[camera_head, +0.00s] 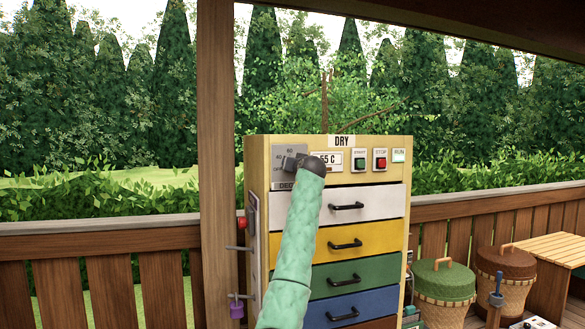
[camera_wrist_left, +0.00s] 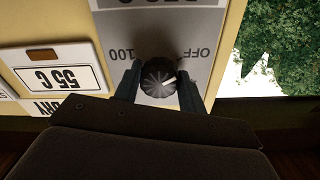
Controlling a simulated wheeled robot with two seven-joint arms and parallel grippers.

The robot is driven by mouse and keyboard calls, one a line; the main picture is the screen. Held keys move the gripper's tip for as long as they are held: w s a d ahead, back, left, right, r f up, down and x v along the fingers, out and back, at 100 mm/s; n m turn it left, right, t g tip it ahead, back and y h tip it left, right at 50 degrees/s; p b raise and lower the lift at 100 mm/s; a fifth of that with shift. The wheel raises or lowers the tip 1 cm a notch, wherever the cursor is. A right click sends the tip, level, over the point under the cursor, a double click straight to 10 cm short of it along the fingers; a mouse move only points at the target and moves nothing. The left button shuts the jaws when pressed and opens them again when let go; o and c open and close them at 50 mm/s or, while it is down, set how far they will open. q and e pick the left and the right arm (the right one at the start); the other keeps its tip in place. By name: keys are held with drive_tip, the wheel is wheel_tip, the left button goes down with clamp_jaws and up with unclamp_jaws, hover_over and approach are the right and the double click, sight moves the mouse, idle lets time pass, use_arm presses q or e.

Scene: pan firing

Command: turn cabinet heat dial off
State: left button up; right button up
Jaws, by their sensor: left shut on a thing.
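The yellow drying cabinet (camera_head: 256,149) stands ahead, with a heat dial plate (camera_head: 290,152) at its top left. In the left wrist view the dark round dial knob (camera_wrist_left: 158,80) sits on the grey plate (camera_wrist_left: 190,22), which shows OFF on one side and 100 on the other. A white mark on the knob points towards the OFF side. My left gripper (camera_wrist_left: 157,88) is shut on the knob, one finger on each side. In the head view my left gripper (camera_head: 293,162) covers most of the dial. My right gripper is not in view.
A display reading 55 C (camera_head: 328,160), a green START button (camera_head: 360,163), a red STOP button (camera_head: 380,163) and a RUN lamp (camera_head: 398,156) line the cabinet top. Coloured drawers with black handles lie below. A wooden post (camera_head: 216,150) stands close left; lidded baskets (camera_head: 444,282) stand right.

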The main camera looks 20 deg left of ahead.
use_arm(q)
drive_tip(key=shift+f, duration=0.15)
drive_tip(key=o, duration=1)
drive_tip(key=shift+w, duration=0.1)
drive_tip(key=shift+c, duration=0.2)
drive_tip(key=b+v, duration=0.2)
drive_tip(key=v, duration=0.5)
drive_tip(key=shift+s+d, duration=0.25)
drive_tip(key=shift+s, duration=0.1)
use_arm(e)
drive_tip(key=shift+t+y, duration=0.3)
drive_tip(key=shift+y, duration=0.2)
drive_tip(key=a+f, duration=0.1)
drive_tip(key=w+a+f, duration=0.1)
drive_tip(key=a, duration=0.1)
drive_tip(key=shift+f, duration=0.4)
